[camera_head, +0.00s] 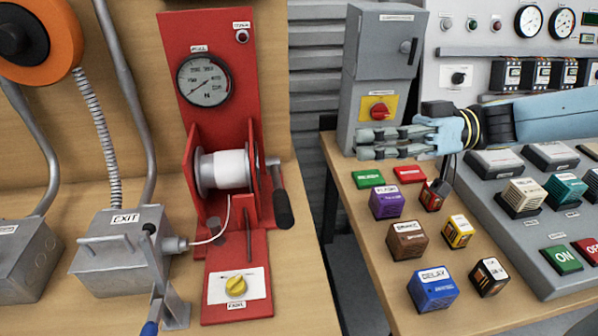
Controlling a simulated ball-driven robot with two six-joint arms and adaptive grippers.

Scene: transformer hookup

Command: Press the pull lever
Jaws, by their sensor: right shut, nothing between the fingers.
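A red winch stand (224,120) stands left of centre, with a dial gauge (204,81) above a white spool (222,170). A crank with a black grip (284,208) sticks out on its right side, and a thin dark upright rod (248,215) stands in front of the spool. A lever with a blue grip (150,328) stands by the EXIT box, cut off by the bottom edge. I cannot tell which of these is the pull lever. My right gripper (362,144) is shut and empty, pointing left above the right table, apart from the winch. My left gripper is out of view.
A grey EXIT box (118,262) sits left of the winch, joined to it by a white cord. A grey cabinet (378,75) with a red knob stands behind my right gripper. Several coloured blocks, such as a blue DELAY block (433,289), cover the right table. A gap separates the tables.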

